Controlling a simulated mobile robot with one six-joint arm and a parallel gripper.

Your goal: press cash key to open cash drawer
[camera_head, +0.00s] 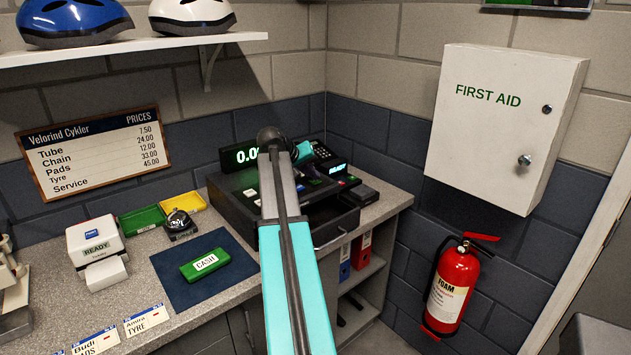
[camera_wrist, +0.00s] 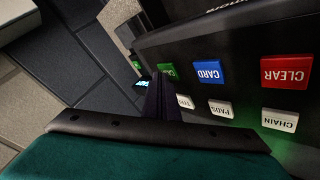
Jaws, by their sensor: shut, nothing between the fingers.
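The black cash register (camera_head: 233,205) stands in the back corner of the counter, its green display (camera_head: 240,156) reading "0.0", the rest hidden by my arm. Its drawer (camera_head: 336,230) appears to stand out at the front right, with a dark opening behind its front. In the wrist view, a green key (camera_wrist: 167,70) is partly hidden by my gripper (camera_wrist: 163,80). The blue CARD key (camera_wrist: 208,73) and red CLEAR key (camera_wrist: 285,72) are farther right. My gripper is shut and empty, its fingertips at the green key; I cannot tell whether they touch it.
White keys, including PADS (camera_wrist: 221,108) and CHAIN (camera_wrist: 279,120), line the panel. A white printer (camera_head: 97,242) stands left. A first aid cabinet (camera_head: 500,120) hangs right.

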